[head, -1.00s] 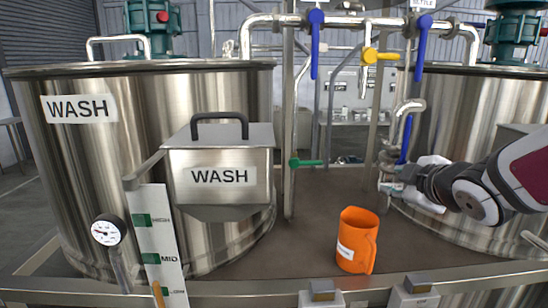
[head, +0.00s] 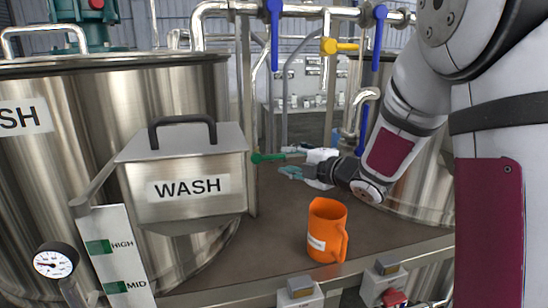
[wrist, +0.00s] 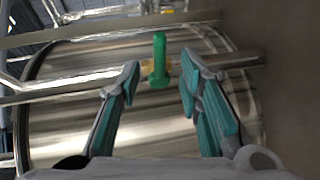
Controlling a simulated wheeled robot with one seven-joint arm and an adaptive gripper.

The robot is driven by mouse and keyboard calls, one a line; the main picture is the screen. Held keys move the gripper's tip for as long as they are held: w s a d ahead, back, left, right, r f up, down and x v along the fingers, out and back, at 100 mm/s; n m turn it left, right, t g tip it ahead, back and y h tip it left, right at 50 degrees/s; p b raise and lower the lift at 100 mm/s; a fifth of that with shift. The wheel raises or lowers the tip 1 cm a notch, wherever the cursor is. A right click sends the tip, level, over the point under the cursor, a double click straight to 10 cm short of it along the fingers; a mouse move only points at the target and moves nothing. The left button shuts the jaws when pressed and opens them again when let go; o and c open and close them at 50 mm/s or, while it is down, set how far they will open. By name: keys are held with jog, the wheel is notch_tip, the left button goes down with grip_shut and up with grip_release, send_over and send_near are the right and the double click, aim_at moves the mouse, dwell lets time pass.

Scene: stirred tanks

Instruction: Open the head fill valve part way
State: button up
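A green valve handle (head: 268,157) sticks out sideways from the upright pipe beside the left tank. In the wrist view the green handle (wrist: 159,62) shows between and just beyond my fingertips. My gripper (head: 287,162) is open, its teal-padded fingers pointing left at the handle; the wrist view also shows my gripper (wrist: 160,78) spread and empty, with a gap on both sides of the handle. Other valves on the upper pipe have a blue lever (head: 275,35) hanging down, a yellow handle (head: 341,46) set sideways and a second blue lever (head: 379,38). I cannot read which is the head fill valve.
A steel tank (head: 85,110) with a hopper marked WASH (head: 185,170) stands left. An orange jug (head: 327,232) stands on the deck below my gripper. A level board (head: 118,262) and a gauge (head: 55,261) are at front left. Another tank (head: 425,180) is at right.

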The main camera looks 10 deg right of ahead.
aim_at(277, 157)
jog(key=x, duration=0.6)
jog(key=shift+w+a+f, duration=0.1)
jog(key=shift+w+a, duration=0.05)
jog(key=shift+w, duration=0.15)
grip_shut()
